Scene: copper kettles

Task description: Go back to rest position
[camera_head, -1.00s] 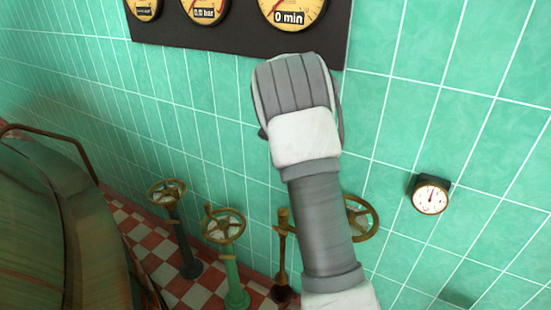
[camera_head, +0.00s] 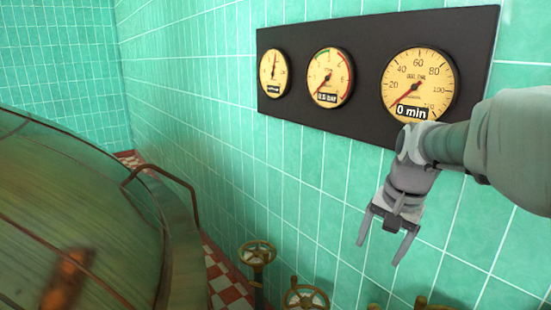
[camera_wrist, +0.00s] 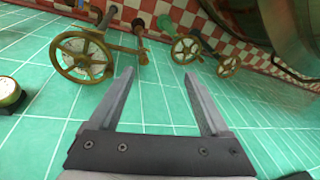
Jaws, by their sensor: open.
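My gripper (camera_head: 384,238) hangs in front of the green tiled wall (camera_head: 290,160) at the right of the head view, below the gauge panel, with its fingers pointing down. Its two fingers are apart and nothing is between them. In the wrist view my gripper (camera_wrist: 166,75) shows the same open fingers. A brass hand wheel (camera_wrist: 82,57) stands beyond its left finger, apart from it.
A dark panel (camera_head: 475,60) with three round gauges is on the wall. Several valve wheels (camera_head: 257,252) stand along the wall's foot. A large copper kettle (camera_head: 60,190) with a curved rail (camera_head: 178,180) fills the left. Red-and-white floor (camera_head: 222,275) shows between.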

